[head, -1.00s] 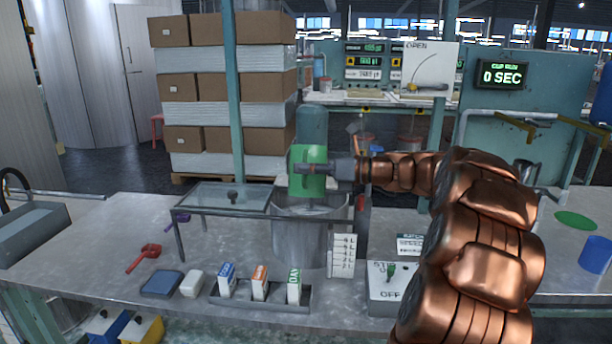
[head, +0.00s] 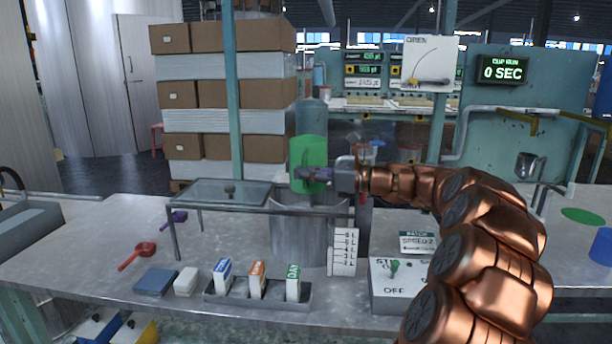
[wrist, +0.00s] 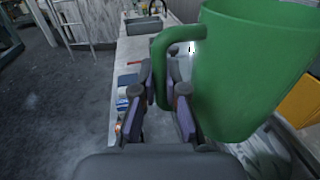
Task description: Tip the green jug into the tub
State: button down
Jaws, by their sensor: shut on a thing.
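The green jug (head: 312,150) is held above the round grey metal tub (head: 300,235). It looks close to upright. My gripper (head: 318,178) reaches in from the right and is shut on the jug's handle. In the wrist view the handle (wrist: 163,75) runs down between the fingers (wrist: 168,100), and the jug's body (wrist: 250,70) stands to the right. The jug's contents and the inside of the tub are hidden.
A glass-topped stand (head: 228,194) is left of the tub. A level scale card (head: 343,251) stands at its front right. A rack with several cartons (head: 258,292) and a switch box (head: 394,282) are in front. A red scoop (head: 138,256) lies left.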

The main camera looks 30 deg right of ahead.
aim_at(306, 157)
jog(key=shift+r+p, duration=1.95)
jog(key=shift+p, duration=0.25)
